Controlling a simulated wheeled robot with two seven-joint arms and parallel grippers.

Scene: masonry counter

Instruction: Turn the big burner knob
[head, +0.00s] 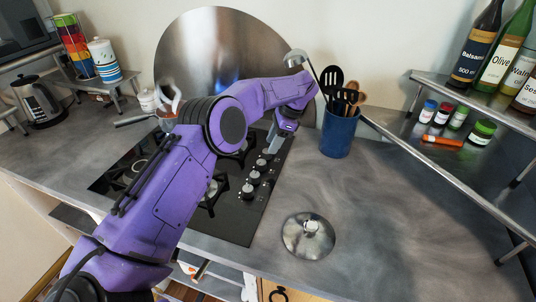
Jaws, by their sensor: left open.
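The black gas hob (236,222) lies in the grey counter, partly hidden behind my purple left arm. A row of black and silver knobs (255,177) runs along its right side. I cannot tell which of them is the big burner knob. My left gripper (272,148) points down over the far end of the row, close to the farthest knobs. It is open, with nothing seen between its fingers. Whether it touches a knob is unclear. My right gripper is not in view.
A blue utensil pot (338,134) stands just right of my left gripper. A metal shelf (470,150) with bottles and jars stands on the right. The front right counter is clear.

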